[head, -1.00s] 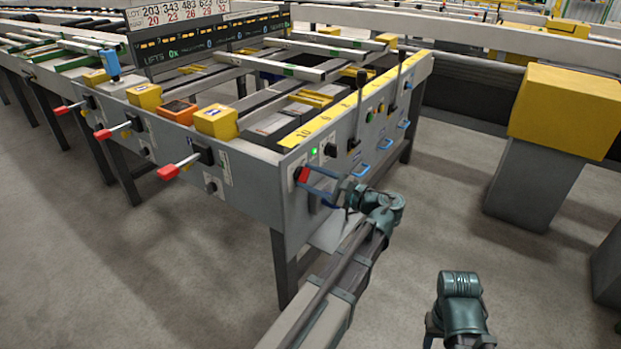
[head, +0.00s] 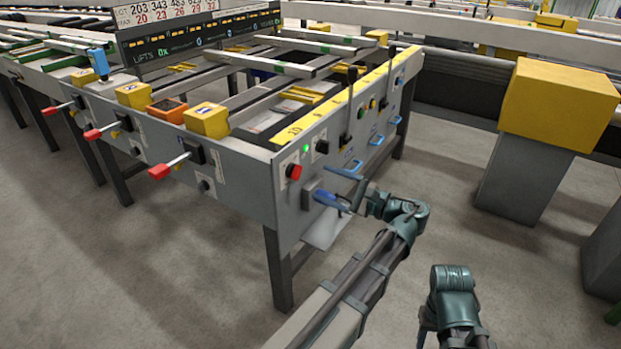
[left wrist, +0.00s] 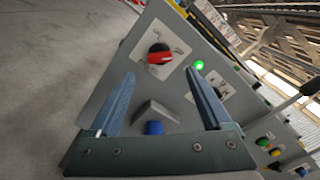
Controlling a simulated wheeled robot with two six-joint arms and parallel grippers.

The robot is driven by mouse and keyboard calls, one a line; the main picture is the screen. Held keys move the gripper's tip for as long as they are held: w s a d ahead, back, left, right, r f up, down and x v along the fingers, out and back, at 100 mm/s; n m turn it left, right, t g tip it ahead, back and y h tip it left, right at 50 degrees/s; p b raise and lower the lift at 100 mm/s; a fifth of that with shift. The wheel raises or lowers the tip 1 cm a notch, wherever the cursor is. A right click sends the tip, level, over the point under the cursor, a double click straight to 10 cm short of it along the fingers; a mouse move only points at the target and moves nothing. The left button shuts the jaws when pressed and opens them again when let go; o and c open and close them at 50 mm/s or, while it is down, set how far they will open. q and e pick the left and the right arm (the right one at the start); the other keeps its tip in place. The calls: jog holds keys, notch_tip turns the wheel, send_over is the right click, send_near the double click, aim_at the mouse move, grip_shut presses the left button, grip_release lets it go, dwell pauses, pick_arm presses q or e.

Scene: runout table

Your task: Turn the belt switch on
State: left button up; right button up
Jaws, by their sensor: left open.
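A red rotary knob on a white label plate (head: 293,171) sits on the end panel of the grey runout table. It also shows in the left wrist view (left wrist: 160,55), past the fingertips; I cannot read its setting. A lit green lamp (head: 306,148) is beside it. My left gripper (head: 337,187) is open and empty, in front of the panel, below and right of the red knob and apart from it. In the left wrist view a grey box with a blue button (left wrist: 154,128) shows between the blue fingers. My right wrist (head: 456,300) is low at the right; its fingers barely show.
A black knob (head: 322,147) and upright black levers (head: 349,105) are along the same panel. Blue handles (head: 376,140) stick out below the levers. Red-tipped levers (head: 168,168) stick out from the left side. A yellow-topped post (head: 555,105) stands right; floor between is clear.

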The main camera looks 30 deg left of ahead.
pick_arm(q)
jog(key=d, duration=0.6)
jog(key=shift+s, duration=0.25)
jog(key=shift+d, duration=0.1)
